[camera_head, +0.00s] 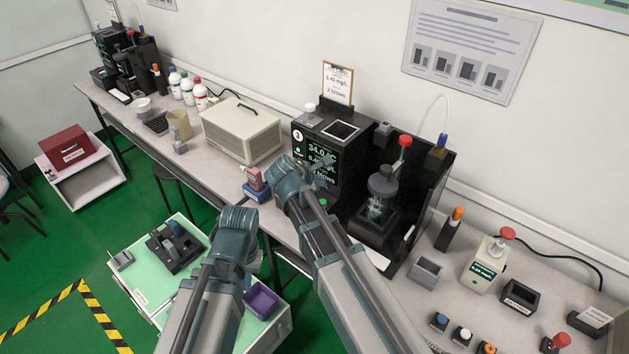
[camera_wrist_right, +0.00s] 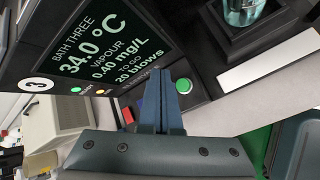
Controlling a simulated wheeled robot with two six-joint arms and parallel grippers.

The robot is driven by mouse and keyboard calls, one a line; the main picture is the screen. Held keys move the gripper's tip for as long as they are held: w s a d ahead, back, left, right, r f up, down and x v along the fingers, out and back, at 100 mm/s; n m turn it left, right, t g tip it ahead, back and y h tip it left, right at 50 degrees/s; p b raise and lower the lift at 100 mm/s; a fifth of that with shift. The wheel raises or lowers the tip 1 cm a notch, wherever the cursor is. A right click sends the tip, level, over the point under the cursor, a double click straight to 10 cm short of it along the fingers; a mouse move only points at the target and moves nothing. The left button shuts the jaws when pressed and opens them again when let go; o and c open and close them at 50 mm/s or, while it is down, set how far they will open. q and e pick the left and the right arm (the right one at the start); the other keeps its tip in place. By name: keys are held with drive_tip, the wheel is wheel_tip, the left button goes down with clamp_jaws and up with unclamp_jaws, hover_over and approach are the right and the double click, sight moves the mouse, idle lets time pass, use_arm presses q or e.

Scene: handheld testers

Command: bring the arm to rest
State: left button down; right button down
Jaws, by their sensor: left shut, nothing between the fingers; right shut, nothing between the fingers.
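My right arm reaches up the middle of the head view, and its gripper (camera_head: 324,162) is in front of the black bath unit (camera_head: 345,135) with the screen. In the right wrist view its two blue-grey fingers (camera_wrist_right: 160,78) are together and empty, close to the unit's front beside a green button (camera_wrist_right: 183,85). The screen (camera_wrist_right: 95,45) reads bath three, 34.0 °C, 0.40 mg/L, 20 blows. My left arm is bent at the lower middle; its gripper (camera_head: 248,280) is shut and empty, partly hidden by the arm, near a purple bin (camera_head: 261,301).
A clear jar (camera_head: 381,195) stands in a black holder right of the screen. A beige box (camera_head: 241,132) and a red-and-blue block (camera_head: 256,186) lie left of it. A grey bin (camera_head: 426,271) and red-knobbed tester (camera_head: 484,264) stand right. A low green-topped table (camera_head: 130,268) is at lower left.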

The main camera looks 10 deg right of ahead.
drive_tip(key=s+a+f+m+g+y, duration=0.2)
drive_tip(key=s+a+m, duration=0.4)
drive_tip(key=s, duration=0.5)
drive_tip(key=s+a+f+m+g+y, duration=0.3)
drive_tip(key=s+a+m, duration=0.3)
drive_tip(key=s, duration=0.6)
drive_tip(key=shift+s+f+m+g, duration=0.3)
drive_tip(key=shift+f+m+g, duration=0.5)
drive_tip(key=shift+m, duration=0.2)
drive_tip(key=shift+a, duration=0.1)
idle(0.5)
